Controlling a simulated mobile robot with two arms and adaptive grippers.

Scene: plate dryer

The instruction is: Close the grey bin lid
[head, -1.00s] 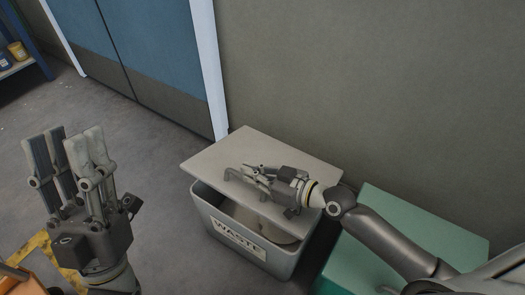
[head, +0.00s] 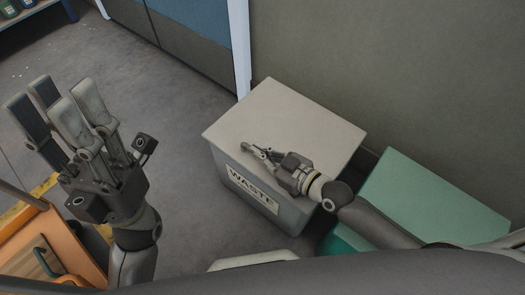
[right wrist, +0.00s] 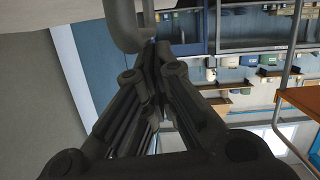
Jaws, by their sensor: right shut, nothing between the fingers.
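The grey bin (head: 237,178) with a WASTE label stands on the floor near the wall in the head view. Its flat light grey lid (head: 290,112) lies level over the bin's top, and no opening shows at the visible front side. My right gripper (head: 246,148) is shut and empty, by the lid's front edge, and hides part of that edge. In the right wrist view the fingertips (right wrist: 150,55) are close to a curved grey bar (right wrist: 122,20), likely the lid's handle; contact cannot be told. My left gripper (head: 55,100) is open and empty, raised at the left, well apart from the bin.
A green box (head: 430,195) stands right of the bin, under my right arm. The wall (head: 390,70) is behind them. An orange cart (head: 50,255) is at the lower left. The floor (head: 180,110) left of the bin is clear.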

